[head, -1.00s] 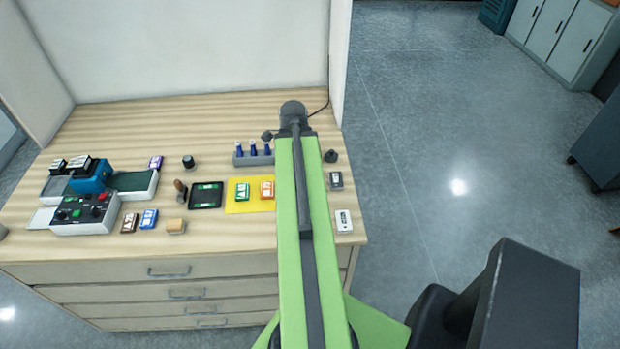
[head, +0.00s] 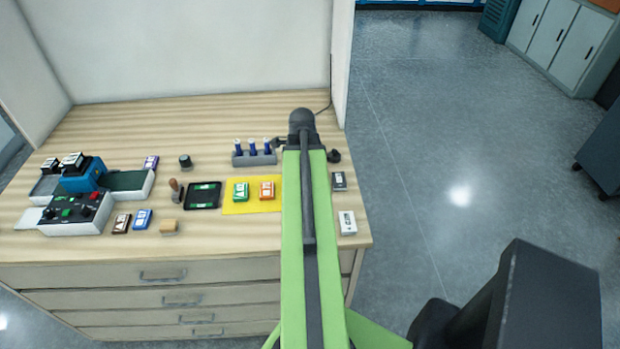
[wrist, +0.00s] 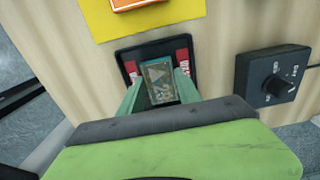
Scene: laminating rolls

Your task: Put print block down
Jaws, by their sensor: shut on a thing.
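My gripper (wrist: 158,84) is shut on the print block (wrist: 157,76), a small dark teal block with pale yellowish markings, held between two green fingers in the wrist view. Behind the block in that view is a black tray (wrist: 152,50) with red labels at its left and right sides. I cannot tell whether the block touches the tray. In the head view my green arm reaches over the right part of the table and hides the gripper and block.
A yellow mat (head: 231,208) with a green block (head: 241,191) and an orange block (head: 267,190) lies left of my arm. A black knob box (wrist: 272,78) is right of the tray.

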